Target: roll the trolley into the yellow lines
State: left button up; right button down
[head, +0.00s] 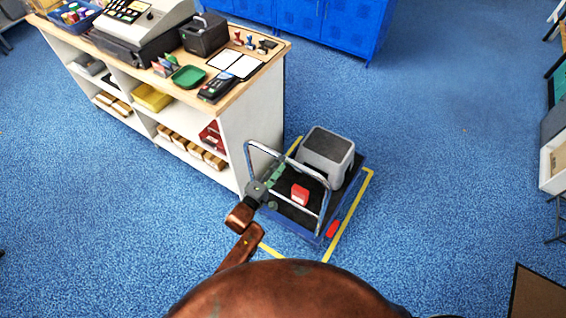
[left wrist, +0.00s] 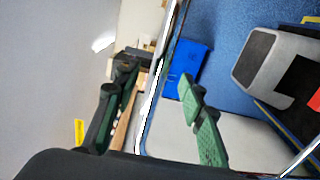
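The trolley (head: 318,228) has a dark deck with blue edges and a chrome push handle (head: 327,205). My left gripper (head: 271,193) is at the left side of the handle. In the left wrist view, its green fingers (left wrist: 158,108) stand apart with the chrome bar between them. My right gripper is out of view.
A white counter (head: 255,135) with a wooden top and shelves stands close to the trolley's left. Blue cabinets (head: 322,28) are at the back. A shelf unit (head: 553,160) stands at the right edge. Blue floor right of the trolley is clear.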

pick_arm(q)
jog(key=shift+b+x, duration=0.5)
jog(key=shift+x, duration=1.65)
jog(key=shift+c, duration=0.4)
jog(key=c, duration=0.9)
grip_shut()
jog(key=shift+f, duration=0.15)
